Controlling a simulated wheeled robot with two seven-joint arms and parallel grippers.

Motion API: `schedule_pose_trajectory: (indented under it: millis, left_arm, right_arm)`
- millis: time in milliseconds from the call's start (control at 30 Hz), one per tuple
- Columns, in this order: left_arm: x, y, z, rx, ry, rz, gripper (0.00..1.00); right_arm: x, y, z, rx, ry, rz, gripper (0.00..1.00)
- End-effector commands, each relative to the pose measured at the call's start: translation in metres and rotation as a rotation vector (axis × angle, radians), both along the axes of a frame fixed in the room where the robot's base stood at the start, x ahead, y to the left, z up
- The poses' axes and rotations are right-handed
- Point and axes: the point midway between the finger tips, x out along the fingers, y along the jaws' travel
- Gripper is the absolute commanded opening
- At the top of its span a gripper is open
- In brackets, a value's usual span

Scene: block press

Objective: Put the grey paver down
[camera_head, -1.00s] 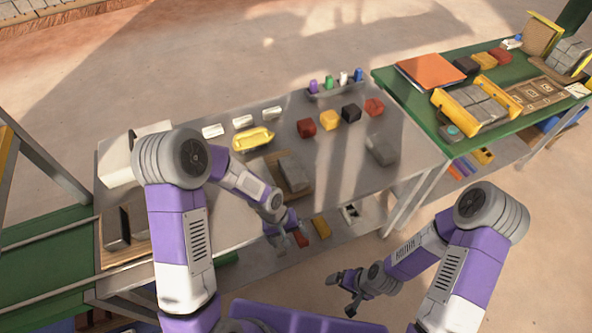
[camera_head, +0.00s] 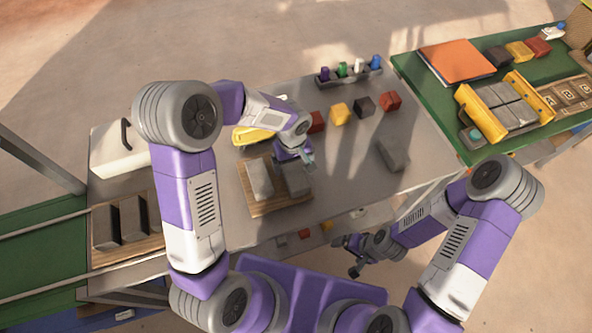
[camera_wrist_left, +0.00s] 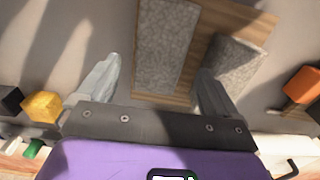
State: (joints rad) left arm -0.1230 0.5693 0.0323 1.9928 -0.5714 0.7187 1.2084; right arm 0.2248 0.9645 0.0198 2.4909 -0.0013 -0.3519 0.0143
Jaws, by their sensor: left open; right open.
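Two grey pavers lie side by side on a wooden board (camera_head: 268,209) on the grey table: a left paver (camera_head: 260,179) and a right paver (camera_head: 296,179). A third grey paver (camera_head: 392,153) lies on bare tabletop to the right. My left gripper (camera_head: 307,160) is open and empty at the far end of the right paver. In the left wrist view the open fingers (camera_wrist_left: 155,88) stand on either side of that paver's line (camera_wrist_left: 166,45), with the left paver (camera_wrist_left: 238,62) beyond one finger. My right gripper (camera_head: 347,254) is open and empty, off the table's front edge.
Red (camera_head: 317,122), yellow (camera_head: 340,113), dark (camera_head: 364,106) and red (camera_head: 390,101) blocks stand behind. Several blocks stand on a wooden pallet (camera_head: 140,248) at left. A green table (camera_head: 440,115) adjoins at right.

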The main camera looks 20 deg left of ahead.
Motion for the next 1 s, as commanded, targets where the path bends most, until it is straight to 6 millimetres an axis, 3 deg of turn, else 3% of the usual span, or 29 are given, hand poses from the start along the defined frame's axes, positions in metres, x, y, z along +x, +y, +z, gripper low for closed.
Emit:
schedule_pose_trajectory:
  millis: [300,633,1000]
  left_arm:
    - [-0.005,-0.006,-0.046,0.001,0.003,-0.001,0.94]
    - [-0.005,-0.006,-0.053,-0.001,0.0,-0.001,0.94]
    - [-0.005,-0.006,-0.052,-0.001,0.0,-0.001,0.38]
  right_arm:
    - [0.0,0.0,-0.01,0.0,0.0,0.0,0.94]
    - [0.0,0.0,-0.01,0.0,0.0,0.0,0.94]
    - [0.0,0.0,-0.01,0.0,0.0,0.0,0.94]
